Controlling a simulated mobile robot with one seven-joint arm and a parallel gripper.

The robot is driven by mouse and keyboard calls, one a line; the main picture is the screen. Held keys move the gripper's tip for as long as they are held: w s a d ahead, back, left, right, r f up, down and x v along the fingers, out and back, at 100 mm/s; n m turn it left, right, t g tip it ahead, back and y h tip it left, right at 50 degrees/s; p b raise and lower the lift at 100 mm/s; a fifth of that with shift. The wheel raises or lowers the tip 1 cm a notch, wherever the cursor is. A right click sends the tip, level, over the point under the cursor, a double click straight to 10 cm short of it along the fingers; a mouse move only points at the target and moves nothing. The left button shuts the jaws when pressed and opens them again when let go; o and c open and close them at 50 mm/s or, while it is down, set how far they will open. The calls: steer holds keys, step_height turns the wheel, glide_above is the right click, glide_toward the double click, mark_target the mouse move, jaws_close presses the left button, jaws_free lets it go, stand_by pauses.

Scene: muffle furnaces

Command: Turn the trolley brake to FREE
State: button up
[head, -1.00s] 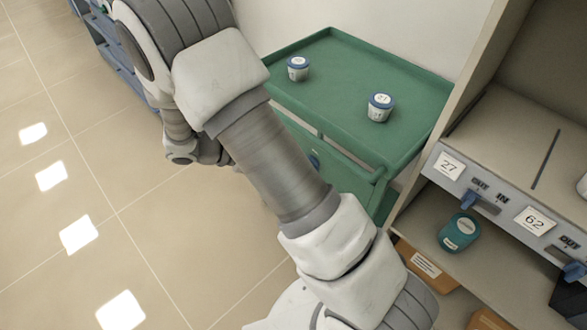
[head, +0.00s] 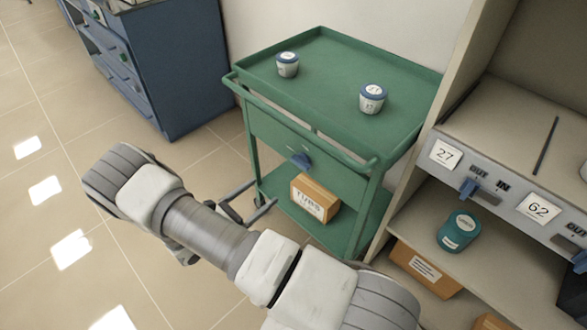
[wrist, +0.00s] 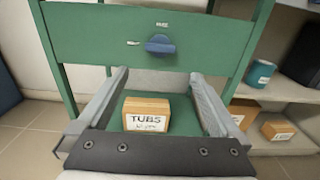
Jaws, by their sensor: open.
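The green trolley (head: 400,150) stands against the wall beside the shelf unit. Its front panel (wrist: 95,45) carries a blue knob (head: 302,160), which also shows in the wrist view (wrist: 160,46). There the knob's grip looks roughly horizontal. Small white labels sit above it (wrist: 162,25) and to its left (wrist: 133,43); their words are too small to read. My gripper (head: 262,196) is open and empty, low in front of the trolley. In the wrist view its fingers (wrist: 158,76) point toward the panel, spread to either side below the knob, apart from it.
A cardboard box marked TUBS (head: 314,198) sits on the trolley's lower shelf, between my fingers in the wrist view. Two lidded tubs (head: 288,65) (head: 372,98) stand on top. A blue cabinet (head: 185,70) is left; the shelf unit (head: 405,215) is right. Floor in front is open.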

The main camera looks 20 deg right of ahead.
mark_target(298, 164)
steer(key=b+x, duration=0.2)
steer(key=x, duration=1.2)
steer(key=c, duration=1.1)
steer(key=shift+c, duration=0.2)
